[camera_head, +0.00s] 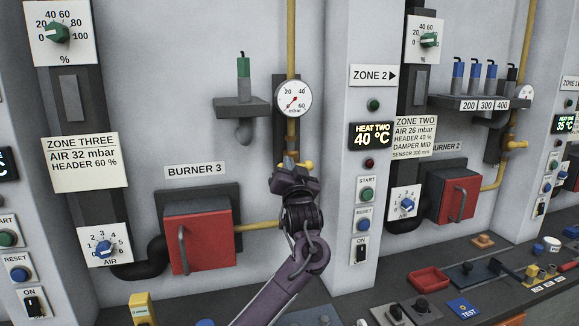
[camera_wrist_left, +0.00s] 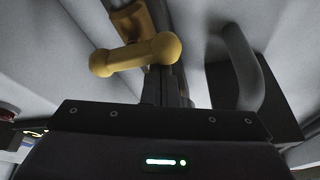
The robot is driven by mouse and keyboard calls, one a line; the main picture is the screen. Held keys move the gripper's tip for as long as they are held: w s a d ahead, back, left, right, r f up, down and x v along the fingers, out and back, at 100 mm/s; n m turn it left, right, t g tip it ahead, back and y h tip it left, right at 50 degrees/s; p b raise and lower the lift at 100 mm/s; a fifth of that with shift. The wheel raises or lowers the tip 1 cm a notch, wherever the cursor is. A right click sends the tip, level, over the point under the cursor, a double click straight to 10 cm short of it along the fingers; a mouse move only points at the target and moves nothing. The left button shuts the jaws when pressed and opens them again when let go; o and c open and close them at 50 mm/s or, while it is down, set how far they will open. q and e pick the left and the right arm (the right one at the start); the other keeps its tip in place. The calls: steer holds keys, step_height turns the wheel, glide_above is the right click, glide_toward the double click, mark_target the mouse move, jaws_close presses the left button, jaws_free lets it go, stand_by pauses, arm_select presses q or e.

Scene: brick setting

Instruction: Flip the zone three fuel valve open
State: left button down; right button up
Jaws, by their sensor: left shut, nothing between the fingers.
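The zone three fuel valve has a yellow handle (camera_head: 309,165) on the yellow pipe below the round mbar gauge (camera_head: 295,98), right of burner 3. My left gripper (camera_head: 290,164) is at this valve and covers much of it in the head view. In the left wrist view the handle (camera_wrist_left: 135,55) is a yellow bar with rounded ends, lying crosswise just in front of the fingers (camera_wrist_left: 165,78). The fingers are shut with nothing between them. I cannot tell whether they touch the handle. My right gripper is not in view.
The red burner 3 box (camera_head: 198,238) with its grey handle stands left of my gripper. The zone 2 button column (camera_head: 367,195) is to the right. A grey bracket with a green-topped part (camera_head: 243,68) is above left. A cluttered bench (camera_head: 420,290) runs below.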

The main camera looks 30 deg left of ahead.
arm_select(q)
steer(key=shift+f+n+b, duration=0.15)
steer(key=shift+n+b, duration=0.2)
steer(key=shift+n, duration=0.05)
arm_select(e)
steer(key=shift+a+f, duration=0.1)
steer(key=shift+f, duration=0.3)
